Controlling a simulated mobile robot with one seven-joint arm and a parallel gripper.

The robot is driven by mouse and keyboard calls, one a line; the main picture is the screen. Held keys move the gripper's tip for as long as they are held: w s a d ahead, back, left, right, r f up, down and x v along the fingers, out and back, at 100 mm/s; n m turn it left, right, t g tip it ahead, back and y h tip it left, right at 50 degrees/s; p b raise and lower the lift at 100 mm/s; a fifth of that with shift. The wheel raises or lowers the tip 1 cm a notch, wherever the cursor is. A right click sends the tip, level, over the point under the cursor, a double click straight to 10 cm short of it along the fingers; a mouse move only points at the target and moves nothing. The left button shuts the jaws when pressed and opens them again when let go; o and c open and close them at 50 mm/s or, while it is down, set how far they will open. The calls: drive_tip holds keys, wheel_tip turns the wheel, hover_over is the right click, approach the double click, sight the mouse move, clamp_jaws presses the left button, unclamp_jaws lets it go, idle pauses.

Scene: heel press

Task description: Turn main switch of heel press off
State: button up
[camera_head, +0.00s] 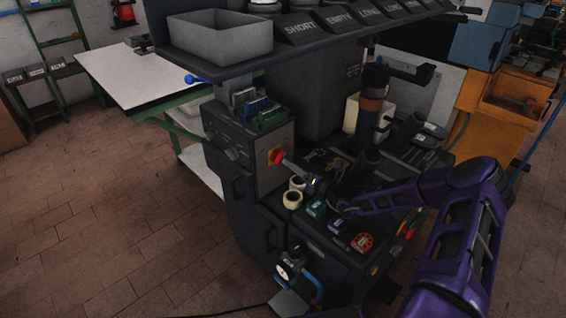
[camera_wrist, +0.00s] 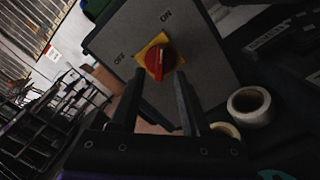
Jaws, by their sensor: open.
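The main switch is a red rotary knob (camera_head: 276,156) on a yellow plate, set in the grey front panel of the heel press. In the wrist view the red knob (camera_wrist: 157,62) lies ahead of my gripper, with "OFF" printed to its left and "ON" above it. My gripper (camera_wrist: 160,76) is open, one finger on each side of the knob's lower part as seen from the wrist. In the head view the tip of my gripper (camera_head: 284,161) is close to the switch. I cannot tell whether the fingers touch the knob or which mark it points to.
Tape rolls (camera_head: 293,199) stand on the press table just below my gripper; one roll (camera_wrist: 248,106) shows at the right in the wrist view. Green and blue items sit on top of the switch box. A shelf with a grey bin (camera_head: 220,36) overhangs above.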

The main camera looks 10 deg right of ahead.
sight(280, 158)
drive_tip(key=x, duration=0.4)
drive_tip(key=shift+w+a, duration=0.2)
drive_tip(key=shift+w, duration=0.15)
clamp_jaws()
